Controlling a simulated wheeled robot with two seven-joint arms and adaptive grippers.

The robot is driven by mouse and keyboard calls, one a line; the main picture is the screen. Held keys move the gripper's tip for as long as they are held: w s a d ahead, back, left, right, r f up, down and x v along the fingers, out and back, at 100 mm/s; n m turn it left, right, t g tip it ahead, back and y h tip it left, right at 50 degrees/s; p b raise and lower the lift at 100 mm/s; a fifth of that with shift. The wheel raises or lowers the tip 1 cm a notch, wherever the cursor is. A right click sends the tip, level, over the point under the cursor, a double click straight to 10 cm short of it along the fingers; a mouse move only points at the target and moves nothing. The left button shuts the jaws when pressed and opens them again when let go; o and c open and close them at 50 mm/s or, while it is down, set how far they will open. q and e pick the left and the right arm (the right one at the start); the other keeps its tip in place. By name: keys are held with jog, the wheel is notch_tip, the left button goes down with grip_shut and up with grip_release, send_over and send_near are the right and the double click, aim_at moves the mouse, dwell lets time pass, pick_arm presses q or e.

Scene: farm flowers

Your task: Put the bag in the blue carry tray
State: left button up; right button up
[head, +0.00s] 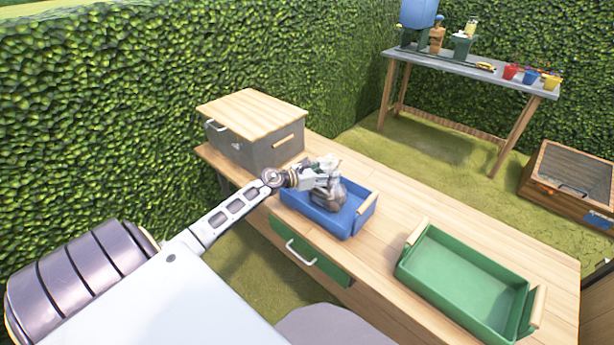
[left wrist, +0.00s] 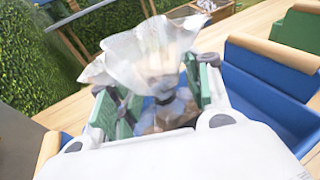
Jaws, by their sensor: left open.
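The bag (head: 329,196) is greyish with a pale, clear, flared top. It sits in the blue carry tray (head: 358,219), whose wooden handles are at its ends. My left gripper (head: 322,181) is over the tray at the bag, with its jaws open. In the left wrist view the bag's clear top (left wrist: 152,52) stands up between the green-padded fingers (left wrist: 158,105), and its darker contents show lower between them. The tray's blue wall (left wrist: 265,85) is to the right there. The bag's underside is hidden. My right gripper is not in view.
A green carry tray (head: 408,268) stands to the right on the wooden table (head: 390,200). A grey box with a wooden lid (head: 255,113) stands to the left behind my gripper. A far table (head: 450,68) holds pots and other items. Bare tabletop lies between the trays.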

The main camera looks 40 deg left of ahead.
pick_arm(q)
jog(key=shift+s+a, duration=0.2)
jog(key=shift+s, duration=0.25)
jog(key=v, duration=1.1)
jog(key=shift+r, duration=0.15)
dwell(0.5)
